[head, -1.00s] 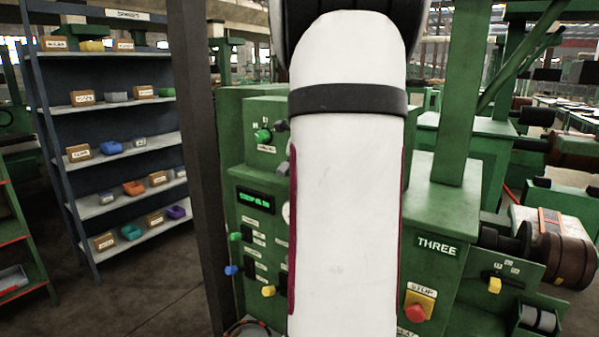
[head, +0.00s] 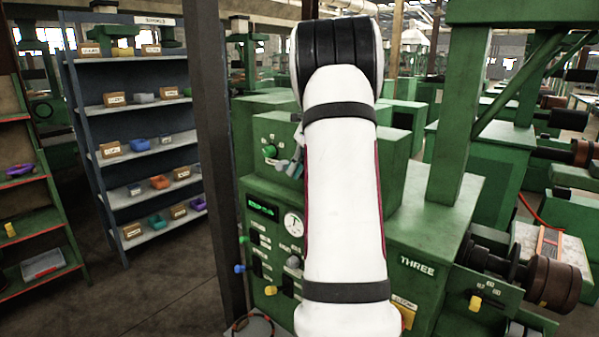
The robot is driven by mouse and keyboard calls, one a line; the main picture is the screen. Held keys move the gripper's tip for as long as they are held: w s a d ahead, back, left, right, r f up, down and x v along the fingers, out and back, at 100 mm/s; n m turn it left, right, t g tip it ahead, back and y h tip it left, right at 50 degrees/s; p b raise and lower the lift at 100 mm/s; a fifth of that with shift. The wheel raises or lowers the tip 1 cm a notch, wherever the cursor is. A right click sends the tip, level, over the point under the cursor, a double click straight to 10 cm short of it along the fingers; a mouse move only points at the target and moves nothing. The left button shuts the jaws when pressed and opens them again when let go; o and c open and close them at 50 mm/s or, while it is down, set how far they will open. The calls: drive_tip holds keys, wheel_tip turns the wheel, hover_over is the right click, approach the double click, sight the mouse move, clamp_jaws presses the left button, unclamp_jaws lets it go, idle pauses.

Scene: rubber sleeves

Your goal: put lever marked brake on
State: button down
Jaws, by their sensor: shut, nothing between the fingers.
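The green machine marked THREE (head: 416,266) stands ahead, partly behind my white arm. Its front panel has a green-knobbed lever (head: 269,151) at the top, and a green knob (head: 239,238), a blue knob (head: 240,268) and a yellow knob (head: 271,290) lower down. A yellow-knobbed lever (head: 475,302) is on a side panel at the right. The small labels are too blurred to read, so I cannot tell which lever is marked brake. My gripper (head: 286,166) only peeks out left of my arm, near the upper green lever; it is shut and empty. Contact is unclear.
A dark post (head: 214,150) stands just left of the machine. A blue-grey shelf (head: 150,215) with bins is further left, beside a green rack (head: 35,225). A round gauge (head: 293,224) and small display are on the panel. Open floor lies at the lower left.

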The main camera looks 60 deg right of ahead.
drive_tip(key=shift+w+d+r, duration=0.1)
drive_tip(key=shift+w+r, duration=0.05)
drive_tip(key=shift+r, duration=0.35)
drive_tip(key=shift+r+p, duration=0.3)
drive_tip(key=shift+r, duration=0.35)
